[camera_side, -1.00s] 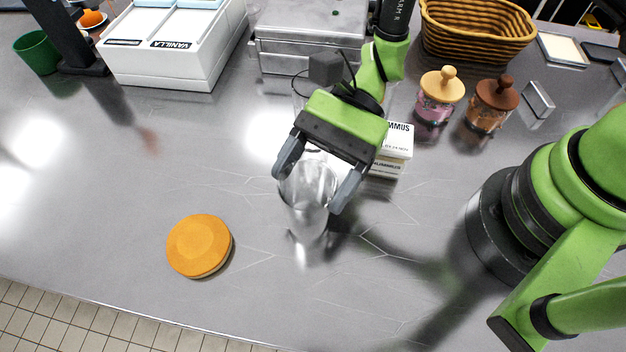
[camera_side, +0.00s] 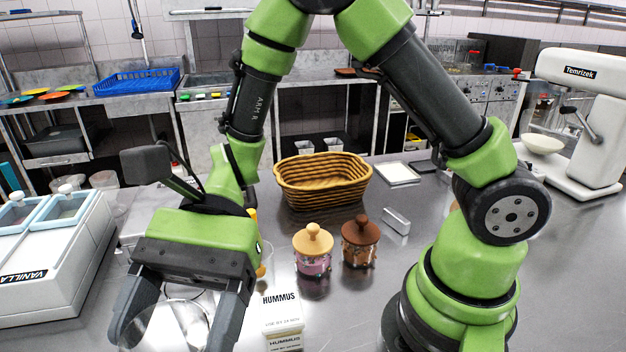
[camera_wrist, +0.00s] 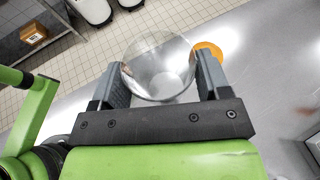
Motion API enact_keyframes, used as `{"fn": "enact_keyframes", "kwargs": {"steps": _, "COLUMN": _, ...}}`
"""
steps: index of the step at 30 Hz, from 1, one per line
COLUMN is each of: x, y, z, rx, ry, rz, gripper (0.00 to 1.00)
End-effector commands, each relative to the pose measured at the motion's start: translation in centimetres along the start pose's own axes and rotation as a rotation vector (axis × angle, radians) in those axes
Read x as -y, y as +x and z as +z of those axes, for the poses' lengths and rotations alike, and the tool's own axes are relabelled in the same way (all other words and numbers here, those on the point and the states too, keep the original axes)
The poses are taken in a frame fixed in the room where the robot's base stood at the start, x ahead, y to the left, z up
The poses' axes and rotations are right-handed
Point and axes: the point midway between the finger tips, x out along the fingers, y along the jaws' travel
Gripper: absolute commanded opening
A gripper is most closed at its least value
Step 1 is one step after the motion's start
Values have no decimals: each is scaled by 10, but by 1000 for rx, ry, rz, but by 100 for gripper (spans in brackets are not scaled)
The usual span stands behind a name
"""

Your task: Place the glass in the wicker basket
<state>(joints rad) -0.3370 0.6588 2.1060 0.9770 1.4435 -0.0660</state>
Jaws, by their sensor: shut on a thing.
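The clear glass (camera_side: 168,328) is between the fingers of my gripper (camera_side: 178,318), at the lower left of the side view. My gripper is shut on it. In the wrist view the glass (camera_wrist: 160,68) sits between both fingers of my gripper (camera_wrist: 161,82), its round rim showing. The bottom of the glass is cut off in the side view. The wicker basket (camera_side: 322,198) stands farther back on the steel counter, to the right of my gripper, and appears empty.
A hummus tub (camera_side: 284,325) stands just right of my gripper. Two lidded jars (camera_side: 313,255), (camera_side: 360,245) stand in front of the basket. A metal block (camera_side: 396,221) lies right of them. A white vanilla dispenser (camera_side: 50,262) is at left. An orange disc (camera_wrist: 207,50) shows in the wrist view.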

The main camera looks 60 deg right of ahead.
Motion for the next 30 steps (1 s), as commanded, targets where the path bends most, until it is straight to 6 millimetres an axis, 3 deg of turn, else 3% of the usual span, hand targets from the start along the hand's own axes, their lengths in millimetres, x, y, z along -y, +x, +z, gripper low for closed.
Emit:
{"fn": "enact_keyframes", "kwargs": {"steps": 6, "x": 2, "y": -12, "z": 30, "rx": 0, "ry": -4, "rz": -3, "gripper": 26}}
{"fn": "enact_keyframes", "kwargs": {"steps": 11, "x": 24, "y": -35, "z": 15, "rx": -13, "ry": 44, "rz": -106, "gripper": 26}}
{"fn": "enact_keyframes", "kwargs": {"steps": 17, "x": 54, "y": -78, "z": -7, "rx": -33, "ry": 114, "rz": -275, "gripper": 26}}
{"fn": "enact_keyframes", "kwargs": {"steps": 20, "x": 71, "y": -112, "z": -23, "rx": -46, "ry": 164, "rz": -397, "gripper": 26}}
{"fn": "enact_keyframes", "kwargs": {"steps": 24, "x": 89, "y": -178, "z": -53, "rx": -65, "ry": 254, "rz": -605, "gripper": 26}}
{"fn": "enact_keyframes", "kwargs": {"steps": 30, "x": 88, "y": -284, "z": -97, "rx": -85, "ry": 390, "rz": -922, "gripper": 26}}
